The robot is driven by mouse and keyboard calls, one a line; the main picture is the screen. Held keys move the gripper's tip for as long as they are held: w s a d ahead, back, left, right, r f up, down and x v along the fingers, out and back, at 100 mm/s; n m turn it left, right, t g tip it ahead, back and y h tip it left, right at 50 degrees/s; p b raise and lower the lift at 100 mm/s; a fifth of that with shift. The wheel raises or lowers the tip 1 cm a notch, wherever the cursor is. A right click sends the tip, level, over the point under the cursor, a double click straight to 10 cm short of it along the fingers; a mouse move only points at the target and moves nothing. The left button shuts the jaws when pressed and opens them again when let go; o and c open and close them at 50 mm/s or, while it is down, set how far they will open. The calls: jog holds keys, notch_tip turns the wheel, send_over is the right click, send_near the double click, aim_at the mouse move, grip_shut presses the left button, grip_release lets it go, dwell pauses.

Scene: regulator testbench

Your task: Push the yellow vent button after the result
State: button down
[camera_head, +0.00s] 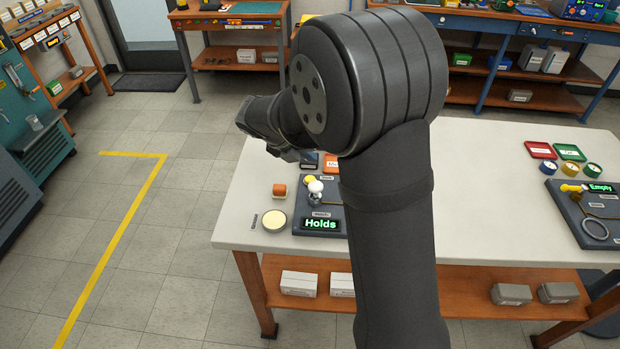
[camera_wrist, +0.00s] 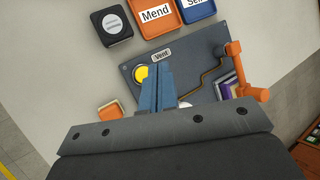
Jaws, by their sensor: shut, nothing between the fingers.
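The yellow vent button (camera_wrist: 141,74) is round and sits on a dark grey panel (camera_wrist: 205,50), beside a label reading "Vent" (camera_wrist: 161,54). It also shows in the head view (camera_head: 309,180), partly behind a white-topped knob (camera_head: 316,187). The panel's display (camera_head: 321,224) reads "Holds" in green. My gripper (camera_wrist: 158,70) is shut and empty. In the wrist view its blue fingers reach over the panel just right of the button and overlap its edge; whether they touch it I cannot tell. In the head view my arm hides the fingertips and the panel's right part.
An orange "Mend" tray (camera_wrist: 155,18), a blue tray (camera_wrist: 196,8) and a black box with a round dial (camera_wrist: 113,25) lie beyond the panel. An orange jointed piece (camera_wrist: 240,75) stands at its right. A cream round dish (camera_head: 274,220) lies left of the display. A second panel (camera_head: 590,215) reads "Empty".

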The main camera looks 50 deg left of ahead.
aim_at(308, 180)
jog(key=shift+f, duration=2.45)
jog(key=shift+f, duration=0.1)
jog(key=shift+f, duration=0.3)
jog(key=shift+f, duration=0.55)
dwell(0.6)
jog(key=shift+r, duration=0.95)
jog(key=shift+r, duration=2.5)
